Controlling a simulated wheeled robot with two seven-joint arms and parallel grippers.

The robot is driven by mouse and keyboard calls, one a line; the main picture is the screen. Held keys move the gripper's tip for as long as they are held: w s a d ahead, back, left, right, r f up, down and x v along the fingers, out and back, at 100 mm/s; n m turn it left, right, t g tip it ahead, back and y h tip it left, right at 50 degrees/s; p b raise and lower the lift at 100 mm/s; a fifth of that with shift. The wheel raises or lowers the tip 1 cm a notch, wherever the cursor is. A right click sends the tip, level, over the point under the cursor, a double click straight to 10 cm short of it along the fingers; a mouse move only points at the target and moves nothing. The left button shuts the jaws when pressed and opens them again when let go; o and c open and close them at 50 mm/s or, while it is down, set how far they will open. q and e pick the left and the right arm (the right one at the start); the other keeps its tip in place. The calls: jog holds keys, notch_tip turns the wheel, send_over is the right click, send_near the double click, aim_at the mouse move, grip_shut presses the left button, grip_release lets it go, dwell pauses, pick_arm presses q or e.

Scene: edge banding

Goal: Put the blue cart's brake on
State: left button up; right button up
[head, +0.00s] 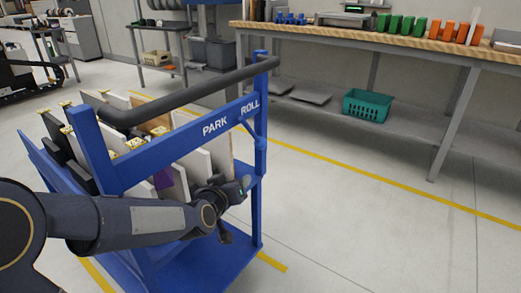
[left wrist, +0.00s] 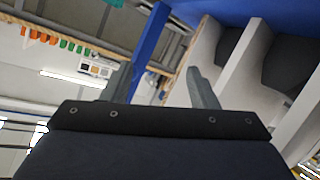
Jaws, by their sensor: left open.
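The blue cart (head: 118,177) stands in front of me, with a dark push handle (head: 190,92) along its top. Its blue crossbar carries the white words PARK and ROLL. A blue lever (head: 260,144) is at the ROLL side, by the right post, angled down to the right. My left gripper (head: 238,207) is below the crossbar and lever, in front of the cart's panels, apart from the lever. In the left wrist view my left gripper's fingers (left wrist: 160,86) are spread with nothing between them. A blue post (left wrist: 150,45) shows behind them. My right gripper is out of view.
White and brown panels (head: 200,171) stand upright in the cart, close to my left arm. A workbench (head: 375,40) with green and orange items stands behind, with a teal basket (head: 367,105) on its lower shelf. The floor right of the cart is clear.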

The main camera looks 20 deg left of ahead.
aim_at(260, 148)
pick_arm(q)
jog(key=w+d+r+t+y, duration=0.1)
jog(key=w+t, duration=0.1)
jog(key=w, duration=0.3)
jog(key=w+d+r+m+t+y+b, duration=0.1)
jog(key=w+t+y, duration=0.1)
jog(key=w, duration=0.3)
jog(key=w+d+r+m+t+y, duration=0.1)
jog(key=w+t+y, duration=0.1)
jog(key=w, duration=0.3)
jog(key=shift+d+r+t, duration=0.1)
jog(key=shift+r+t, duration=0.25)
jog(key=shift+t, duration=0.45)
grip_shut()
